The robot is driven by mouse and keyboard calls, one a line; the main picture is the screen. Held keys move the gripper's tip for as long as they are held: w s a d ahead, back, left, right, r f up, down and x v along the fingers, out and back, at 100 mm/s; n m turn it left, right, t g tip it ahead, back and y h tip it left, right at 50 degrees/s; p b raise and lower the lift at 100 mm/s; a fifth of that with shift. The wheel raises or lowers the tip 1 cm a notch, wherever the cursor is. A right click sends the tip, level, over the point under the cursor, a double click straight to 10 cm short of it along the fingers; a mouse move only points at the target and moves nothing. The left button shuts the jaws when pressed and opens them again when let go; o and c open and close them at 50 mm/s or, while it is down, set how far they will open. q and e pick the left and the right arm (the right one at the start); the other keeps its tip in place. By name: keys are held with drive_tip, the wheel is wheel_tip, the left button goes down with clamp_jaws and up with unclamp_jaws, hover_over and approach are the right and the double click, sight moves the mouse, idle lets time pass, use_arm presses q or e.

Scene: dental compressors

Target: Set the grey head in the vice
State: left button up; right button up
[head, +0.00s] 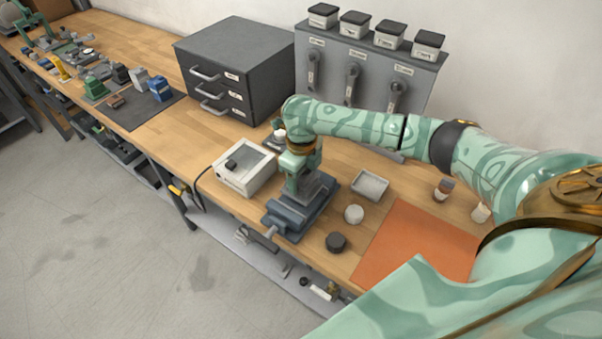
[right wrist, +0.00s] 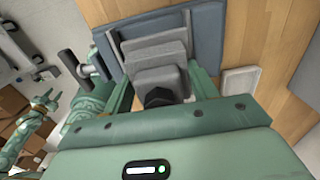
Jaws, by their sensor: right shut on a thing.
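The blue-grey vice (head: 289,218) stands at the bench's front edge, its handle over the edge. It also shows in the right wrist view (right wrist: 205,30), beyond my fingers. My right gripper (head: 303,168) is directly above the vice, pointing down. In the right wrist view its fingers (right wrist: 163,88) are shut on the sides of the grey head (right wrist: 160,80), a stepped block with a dark part on its near end. The head is lined up over the vice jaws; I cannot tell whether it touches them. My left gripper (right wrist: 44,102) shows small at the left; its opening is unclear.
A glass-lidded box (head: 244,167) stands left of the vice. A shallow tray (head: 369,185), a pale round piece (head: 354,214) and a dark round piece (head: 336,242) lie to its right. An orange mat (head: 420,245) is farther right. A drawer cabinet (head: 237,70) stands behind.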

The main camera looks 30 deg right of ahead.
drive_tip(key=shift+a+f, duration=0.1)
drive_tip(key=shift+f, duration=0.05)
idle(0.7)
drive_tip(key=shift+w+f, duration=0.1)
idle(0.4)
drive_tip(key=shift+f+b, duration=0.45)
drive_tip(key=shift+f, duration=1.15)
idle(0.9)
idle(0.6)
drive_tip(key=o, duration=1.5)
drive_tip(key=shift+c, duration=1.1)
drive_tip(key=shift+o, duration=0.7)
drive_tip(key=shift+r, duration=0.1)
